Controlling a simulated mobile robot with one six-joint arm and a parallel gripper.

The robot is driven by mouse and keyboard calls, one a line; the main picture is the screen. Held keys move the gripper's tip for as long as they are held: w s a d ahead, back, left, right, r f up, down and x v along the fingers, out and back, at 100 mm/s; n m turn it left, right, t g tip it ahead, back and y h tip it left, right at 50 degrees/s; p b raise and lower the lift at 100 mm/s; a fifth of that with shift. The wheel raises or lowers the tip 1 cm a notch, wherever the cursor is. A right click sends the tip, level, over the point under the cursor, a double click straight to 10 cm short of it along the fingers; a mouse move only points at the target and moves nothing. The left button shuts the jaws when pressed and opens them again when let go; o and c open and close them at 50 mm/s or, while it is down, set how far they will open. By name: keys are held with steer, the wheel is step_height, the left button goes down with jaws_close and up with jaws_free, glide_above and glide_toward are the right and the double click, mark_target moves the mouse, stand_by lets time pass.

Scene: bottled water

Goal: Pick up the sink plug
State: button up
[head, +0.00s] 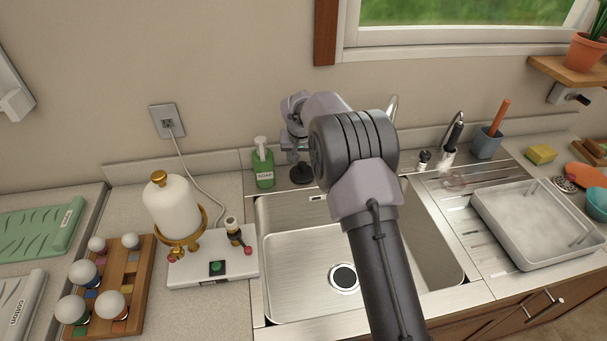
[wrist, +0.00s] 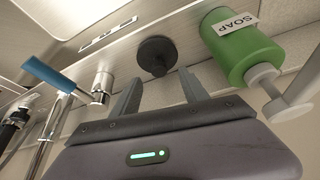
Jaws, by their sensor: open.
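The sink plug (head: 302,173) is a dark round disc with a raised knob, on the steel ledge behind the basin. In the wrist view the sink plug (wrist: 157,55) is just ahead of the fingertips, roughly centred between them. My gripper (wrist: 160,84) is open, with nothing between its two grey fingers. In the head view my gripper (head: 296,147) is above and behind the plug, partly hidden by my arm. I cannot tell the exact gap between fingers and plug.
A green soap bottle (head: 264,168) stands close left of the plug; it also shows near the right finger in the wrist view (wrist: 238,45). A tap (wrist: 98,92) is on the other side. The steel basin (head: 300,270) lies in front, with a drain (head: 343,278).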

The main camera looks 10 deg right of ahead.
mark_target(302, 164)
steer(key=b+x, duration=0.1)
steer(key=x, duration=0.6)
steer(key=shift+w+d+b, duration=0.1)
steer(key=shift+d+b, duration=0.05)
steer(key=shift+b, duration=0.2)
jaws_close()
